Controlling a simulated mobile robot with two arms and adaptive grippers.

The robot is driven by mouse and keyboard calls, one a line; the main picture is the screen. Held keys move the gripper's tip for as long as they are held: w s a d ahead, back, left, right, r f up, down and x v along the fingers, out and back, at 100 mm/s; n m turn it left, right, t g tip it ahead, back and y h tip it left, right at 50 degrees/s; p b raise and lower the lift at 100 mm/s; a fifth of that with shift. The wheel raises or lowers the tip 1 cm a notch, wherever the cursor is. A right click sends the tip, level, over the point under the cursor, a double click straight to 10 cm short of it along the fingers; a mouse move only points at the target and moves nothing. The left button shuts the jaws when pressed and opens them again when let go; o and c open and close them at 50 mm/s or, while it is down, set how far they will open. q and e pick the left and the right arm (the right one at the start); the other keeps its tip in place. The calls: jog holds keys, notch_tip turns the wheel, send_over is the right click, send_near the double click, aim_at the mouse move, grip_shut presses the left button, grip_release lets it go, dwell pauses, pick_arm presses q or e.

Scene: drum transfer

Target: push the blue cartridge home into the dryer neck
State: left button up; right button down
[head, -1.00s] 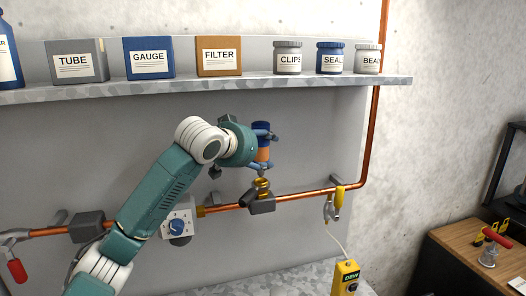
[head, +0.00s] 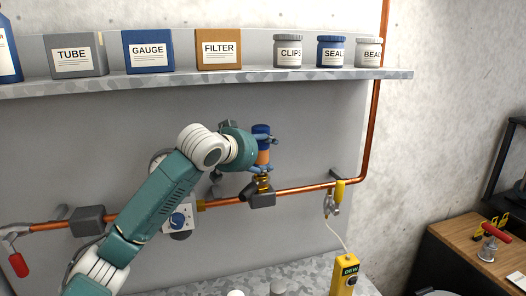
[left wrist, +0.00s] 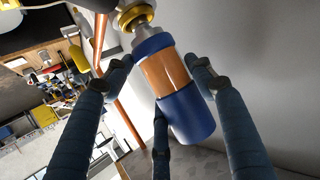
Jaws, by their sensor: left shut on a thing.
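The cartridge (head: 263,157) is upright, blue at both ends with an orange middle band. My left gripper (head: 266,153) is shut on it from the left. In the left wrist view the cartridge (left wrist: 170,78) lies among the fingers of my left gripper (left wrist: 162,85), and a silver tip shows at its end toward the dryer neck. The brass neck (head: 262,184) is directly below the cartridge in the head view; its round ring (left wrist: 134,16) shows at the top of the left wrist view. The silver tip is at the ring; how deep it sits I cannot tell. My right gripper is out of view.
A copper pipe (head: 300,190) runs along the wall through the dryer body (head: 260,201). A blue-knobbed valve box (head: 180,222) is to the left, a yellow-handled valve (head: 340,192) to the right. A shelf (head: 230,82) with labelled containers spans above. A yellow DEW meter (head: 346,276) stands below.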

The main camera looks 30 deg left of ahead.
pick_arm(q)
jog(key=shift+f, duration=0.95)
jog(key=shift+f, duration=0.2)
jog(key=o, duration=1.5)
jog(key=v, duration=1.2)
